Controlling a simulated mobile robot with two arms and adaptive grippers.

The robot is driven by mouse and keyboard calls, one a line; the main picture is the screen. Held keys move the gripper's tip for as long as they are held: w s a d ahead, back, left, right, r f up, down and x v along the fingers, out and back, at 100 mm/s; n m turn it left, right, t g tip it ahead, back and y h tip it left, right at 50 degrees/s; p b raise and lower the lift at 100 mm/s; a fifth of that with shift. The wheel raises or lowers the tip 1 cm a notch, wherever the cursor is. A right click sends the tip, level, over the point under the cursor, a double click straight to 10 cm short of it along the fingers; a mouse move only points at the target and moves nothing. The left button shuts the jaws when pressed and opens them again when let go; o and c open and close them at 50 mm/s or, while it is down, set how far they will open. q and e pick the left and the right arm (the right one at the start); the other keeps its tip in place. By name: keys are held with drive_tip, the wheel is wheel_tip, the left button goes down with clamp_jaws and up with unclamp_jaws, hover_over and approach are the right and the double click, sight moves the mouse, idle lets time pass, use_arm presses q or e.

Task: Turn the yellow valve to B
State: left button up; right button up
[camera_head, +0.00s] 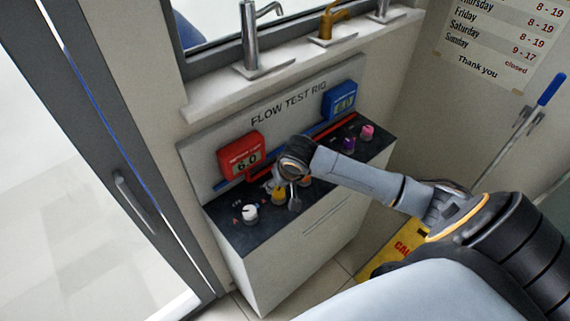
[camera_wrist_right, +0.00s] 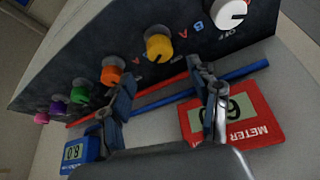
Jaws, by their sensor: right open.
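The yellow valve (camera_wrist_right: 159,45) is a round knob on the dark sloped panel, between the white knob and the orange knob. It also shows in the head view (camera_head: 278,195), partly hidden by my right gripper. My right gripper (camera_wrist_right: 168,84) is open and empty, its two fingers apart with the yellow valve ahead of the gap. I cannot tell whether a finger touches it. Small A and B letters show near the yellow and white knobs, but the yellow valve's pointer setting cannot be read. My left gripper is not in view.
The white knob (camera_wrist_right: 229,13) and orange knob (camera_wrist_right: 112,72) flank the valve closely. Red and blue pipes run behind. Taps line the ledge (camera_head: 260,88) above.

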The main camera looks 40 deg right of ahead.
drive_tip(key=shift+v, duration=2.15)
drive_tip(key=shift+a+f, duration=0.1)
